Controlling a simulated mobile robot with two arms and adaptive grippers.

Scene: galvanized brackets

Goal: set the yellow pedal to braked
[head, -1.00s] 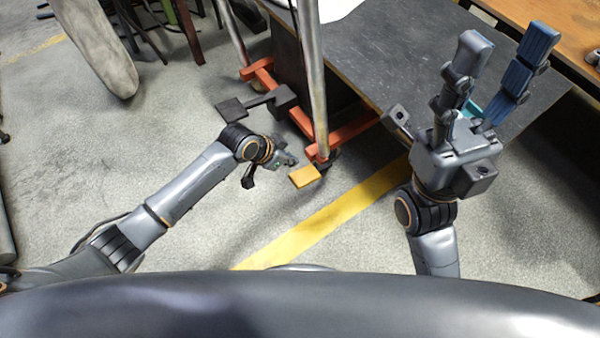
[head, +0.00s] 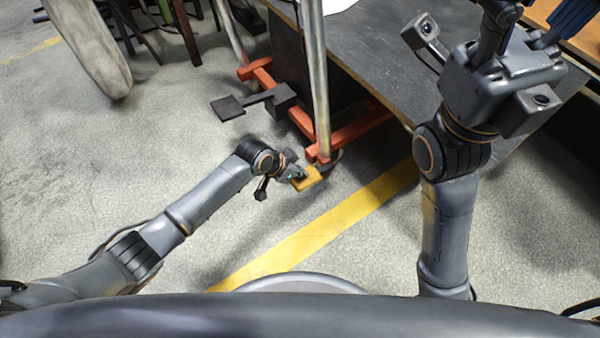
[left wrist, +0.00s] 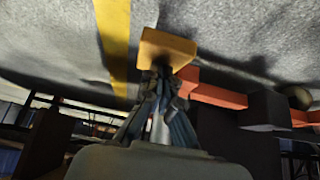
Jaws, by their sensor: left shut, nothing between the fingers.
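The yellow pedal (head: 309,179) is a small flat plate at the foot of the orange frame, low above the floor. It also shows in the left wrist view (left wrist: 168,46), just beyond the fingertips. My left gripper (head: 298,177) is shut and empty, at the pedal's left side, and covers part of it in the head view. In the left wrist view its closed fingertips (left wrist: 161,74) overlap the pedal's near edge; I cannot tell whether they touch. My right gripper (head: 535,28) is up at the top right, its fingers spread apart and cut off by the picture edge.
The orange frame (head: 352,132) carries upright metal posts (head: 316,85). A black plate on an arm (head: 228,108) sticks out left of it. A dark tabletop (head: 385,50) stands behind. A yellow stripe (head: 325,228) crosses the open grey floor.

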